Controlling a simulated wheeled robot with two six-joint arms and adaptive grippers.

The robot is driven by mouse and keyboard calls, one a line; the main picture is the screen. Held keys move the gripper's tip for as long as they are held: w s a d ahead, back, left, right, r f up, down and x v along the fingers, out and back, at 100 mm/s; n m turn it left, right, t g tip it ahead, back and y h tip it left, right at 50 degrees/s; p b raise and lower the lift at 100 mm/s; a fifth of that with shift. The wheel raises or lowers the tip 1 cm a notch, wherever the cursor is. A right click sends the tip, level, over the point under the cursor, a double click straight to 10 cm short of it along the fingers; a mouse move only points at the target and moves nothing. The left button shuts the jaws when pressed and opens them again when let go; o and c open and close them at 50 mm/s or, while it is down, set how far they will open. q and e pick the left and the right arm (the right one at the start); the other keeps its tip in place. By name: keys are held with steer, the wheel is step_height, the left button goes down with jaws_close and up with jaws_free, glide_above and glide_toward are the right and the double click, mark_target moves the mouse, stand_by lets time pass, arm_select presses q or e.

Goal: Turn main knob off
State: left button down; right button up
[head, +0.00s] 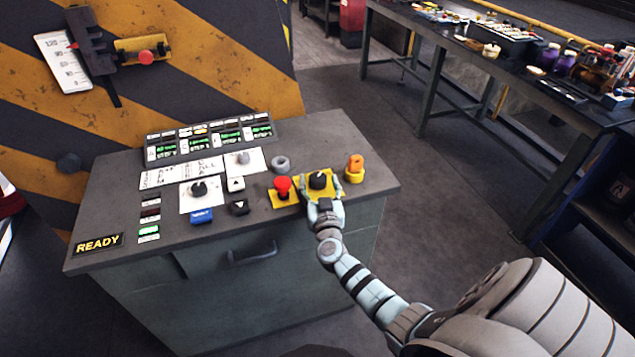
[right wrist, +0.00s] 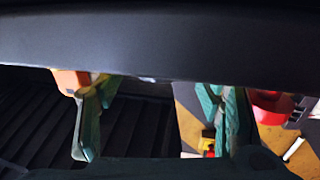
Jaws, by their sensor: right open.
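The black main knob (head: 318,180) sits on a yellow plate (head: 323,191) near the right end of the control desk. My right gripper (head: 321,187) reaches in from the lower right of the head view, with one finger on each side of the knob. Its two teal fingers stand apart in the right wrist view (right wrist: 160,115). I cannot tell whether the fingers touch the knob. A large dark surface covers the top of the wrist view, and the knob cannot be made out there. My left gripper is not in view.
A grey ring-shaped part (head: 281,163) lies behind.

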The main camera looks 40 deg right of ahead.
steer(key=shift+b+x, duration=0.35)
steer(key=shift+x, duration=1)
steer(key=shift+c, duration=0.2)
steer(key=c, duration=1.1)
steer(key=shift+c, duration=0.2)
